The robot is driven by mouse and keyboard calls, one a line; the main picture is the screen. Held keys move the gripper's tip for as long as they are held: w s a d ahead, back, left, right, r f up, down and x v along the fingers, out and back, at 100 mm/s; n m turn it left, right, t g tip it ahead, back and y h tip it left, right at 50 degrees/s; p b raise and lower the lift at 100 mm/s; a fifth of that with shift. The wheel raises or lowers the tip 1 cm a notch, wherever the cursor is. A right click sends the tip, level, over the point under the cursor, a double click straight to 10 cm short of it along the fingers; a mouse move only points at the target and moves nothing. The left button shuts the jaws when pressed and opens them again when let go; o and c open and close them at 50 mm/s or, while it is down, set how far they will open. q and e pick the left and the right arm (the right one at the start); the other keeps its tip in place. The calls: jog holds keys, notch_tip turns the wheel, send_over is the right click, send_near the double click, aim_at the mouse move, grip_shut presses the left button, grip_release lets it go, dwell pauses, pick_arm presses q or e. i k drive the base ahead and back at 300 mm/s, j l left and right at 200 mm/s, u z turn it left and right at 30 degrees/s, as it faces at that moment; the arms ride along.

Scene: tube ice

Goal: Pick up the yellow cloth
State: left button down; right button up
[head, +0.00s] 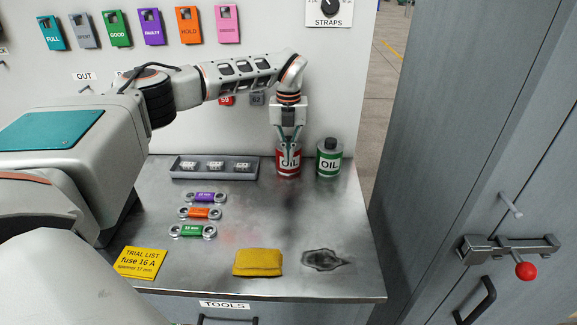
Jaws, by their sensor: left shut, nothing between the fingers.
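My right gripper is not in view.
A grey tray (180,173) holds small blocks.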

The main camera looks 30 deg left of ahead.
aim_at(251, 261)
jog(key=k, duration=1)
